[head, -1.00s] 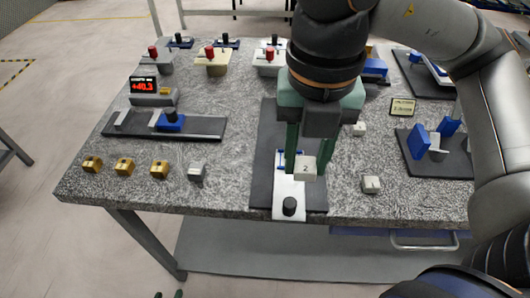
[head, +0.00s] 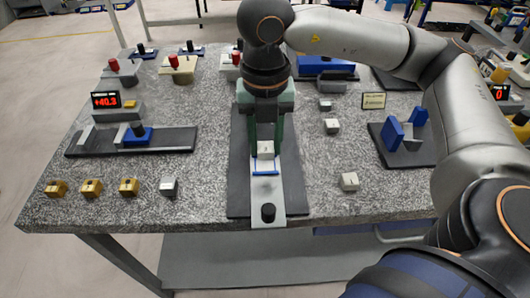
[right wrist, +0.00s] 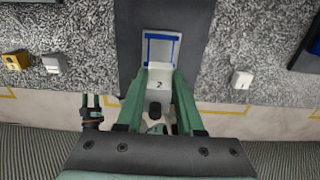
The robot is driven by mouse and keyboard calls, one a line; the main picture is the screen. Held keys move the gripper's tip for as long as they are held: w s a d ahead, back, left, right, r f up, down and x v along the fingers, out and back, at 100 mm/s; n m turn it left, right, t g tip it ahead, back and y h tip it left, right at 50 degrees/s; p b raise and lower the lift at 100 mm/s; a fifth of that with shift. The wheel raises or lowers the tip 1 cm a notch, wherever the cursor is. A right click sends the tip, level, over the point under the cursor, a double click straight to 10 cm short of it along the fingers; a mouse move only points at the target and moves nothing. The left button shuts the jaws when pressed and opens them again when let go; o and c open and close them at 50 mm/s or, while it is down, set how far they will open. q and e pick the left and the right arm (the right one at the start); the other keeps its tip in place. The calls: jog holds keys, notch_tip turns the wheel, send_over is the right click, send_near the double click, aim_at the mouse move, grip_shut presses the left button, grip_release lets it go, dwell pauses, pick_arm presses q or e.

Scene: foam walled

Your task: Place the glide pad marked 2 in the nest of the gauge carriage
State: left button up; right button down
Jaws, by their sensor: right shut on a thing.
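The glide pad marked 2 (head: 265,148) is a small pale block between the green fingers of my right gripper (head: 265,152), which is shut on it. In the right wrist view the pad (right wrist: 158,83) shows its digit upright. The gauge carriage (head: 267,193) is a silver plate with a black knob at its near end. Its blue-edged nest (right wrist: 162,48) looks empty in the visible part; the pad hides the near part. The pad appears held above the carriage; the exact gap is unclear. My left gripper (right wrist: 90,101) shows apart from the table, its fingers spread and empty.
The carriage lies on a dark base plate (head: 239,180). Loose pale blocks (head: 349,181) lie to the right; brass blocks (head: 91,188) and a grey block (head: 168,186) lie to the left. A display (head: 105,100) and a dark fixture (head: 165,141) stand behind them.

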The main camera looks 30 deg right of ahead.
aim_at(265, 165)
jog(key=shift+w+d+f, duration=0.25)
jog(key=shift+w+f, duration=0.15)
jog(key=shift+f, duration=0.15)
jog(key=f, duration=0.3)
jog(key=shift+w+d+f, duration=0.15)
jog(key=shift+w+d, duration=0.05)
jog(key=shift+w, duration=0.05)
jog(key=shift+f, duration=0.2)
jog(key=shift+f+b, duration=0.2)
jog(key=shift+b, duration=0.15)
jog(key=c, duration=0.5)
grip_release()
jog(key=shift+c, duration=0.2)
jog(key=shift+r, duration=0.15)
